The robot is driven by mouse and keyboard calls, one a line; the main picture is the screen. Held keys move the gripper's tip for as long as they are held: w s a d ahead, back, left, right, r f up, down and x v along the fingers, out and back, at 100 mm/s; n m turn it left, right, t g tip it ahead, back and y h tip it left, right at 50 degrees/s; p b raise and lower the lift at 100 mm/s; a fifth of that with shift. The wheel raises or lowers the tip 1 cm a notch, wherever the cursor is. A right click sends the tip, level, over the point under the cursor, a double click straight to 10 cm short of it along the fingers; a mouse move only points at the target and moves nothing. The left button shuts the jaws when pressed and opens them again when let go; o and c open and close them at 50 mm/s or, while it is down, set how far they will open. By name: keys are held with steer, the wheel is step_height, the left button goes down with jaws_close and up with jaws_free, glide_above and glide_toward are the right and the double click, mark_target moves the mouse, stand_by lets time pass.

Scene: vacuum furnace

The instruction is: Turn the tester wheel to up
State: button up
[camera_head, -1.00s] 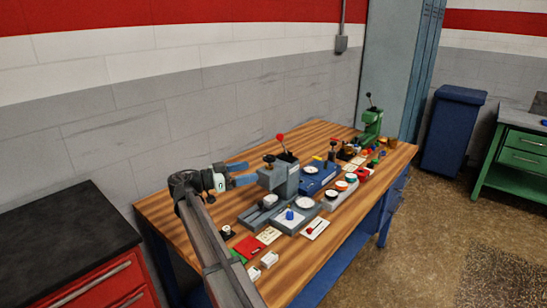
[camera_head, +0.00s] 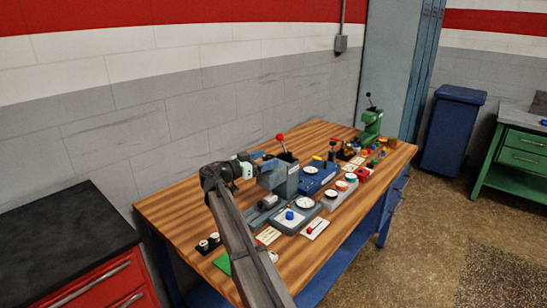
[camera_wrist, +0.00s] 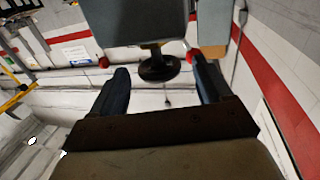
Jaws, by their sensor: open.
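The grey tester (camera_head: 286,180) stands on the wooden bench, with a red-knobbed lever (camera_head: 280,137) on top. In the wrist view its grey body (camera_wrist: 135,20) fills the top middle. The dark round tester wheel (camera_wrist: 158,70) sticks out below that body. It lies between the two blue fingers of my gripper (camera_wrist: 160,64), with space on both sides. My gripper is open, and no contact with the wheel shows. In the head view my gripper (camera_head: 262,162) is at the tester's left side and hides the wheel.
A blue device (camera_head: 318,177) and a green press (camera_head: 371,125) stand farther right on the bench (camera_head: 180,215). A grey plate with a blue knob (camera_head: 290,215) lies in front of the tester. A red ball (camera_wrist: 192,54) shows close by the right finger in the wrist view.

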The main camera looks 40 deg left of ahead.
mark_target(273, 155)
steer(key=shift+x, duration=2.1)
steer(key=shift+c, duration=0.2)
steer(key=c, duration=0.9)
